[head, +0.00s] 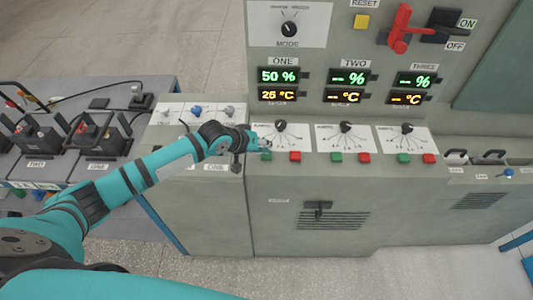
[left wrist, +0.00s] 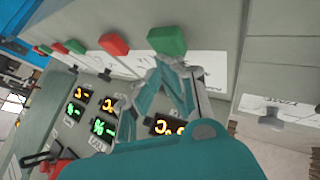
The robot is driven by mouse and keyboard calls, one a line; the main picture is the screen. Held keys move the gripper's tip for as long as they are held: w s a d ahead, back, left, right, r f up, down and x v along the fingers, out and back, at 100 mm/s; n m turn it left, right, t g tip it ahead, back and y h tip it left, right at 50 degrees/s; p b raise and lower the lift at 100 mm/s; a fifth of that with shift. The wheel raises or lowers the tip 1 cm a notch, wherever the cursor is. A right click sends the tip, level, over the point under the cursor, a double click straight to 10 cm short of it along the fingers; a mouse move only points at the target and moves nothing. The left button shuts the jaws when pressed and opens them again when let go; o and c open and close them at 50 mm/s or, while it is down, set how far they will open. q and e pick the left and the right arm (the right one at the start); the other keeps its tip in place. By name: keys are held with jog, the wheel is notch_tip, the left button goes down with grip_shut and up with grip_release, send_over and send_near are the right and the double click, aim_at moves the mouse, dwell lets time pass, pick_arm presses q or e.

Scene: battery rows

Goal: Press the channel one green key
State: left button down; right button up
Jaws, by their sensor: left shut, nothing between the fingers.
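The channel one green key (head: 266,156) sits on the sloped console ledge under the display marked ONE, left of the channel one red key (head: 295,156). My left gripper (head: 264,143) is shut and empty at the channel one panel, just behind the green key. In the left wrist view the green key (left wrist: 167,40) stands large just beyond the fingertips of my left gripper (left wrist: 178,68), with the red key (left wrist: 113,43) beside it. I cannot tell whether the fingertips touch the green key. My right gripper is not in view.
The channel one dial (head: 281,126) is close to my left gripper. The channel one display (head: 278,76) reads 50 % and 25 °C. Green and red key pairs for channels two (head: 350,157) and three (head: 416,158) lie to the right. Batteries (head: 95,135) stand on the left bench.

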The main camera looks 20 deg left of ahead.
pick_arm(q)
jog(key=shift+f, duration=0.5)
dwell(0.6)
jog(key=shift+r, duration=0.1)
jog(key=shift+s+r+p, duration=0.1)
jog(key=shift+r+p, duration=0.7)
jog(key=shift+p, duration=0.15)
jog(key=shift+r, duration=0.1)
notch_tip(320, 180, up, 5)
jog(key=p, duration=0.5)
dwell(0.4)
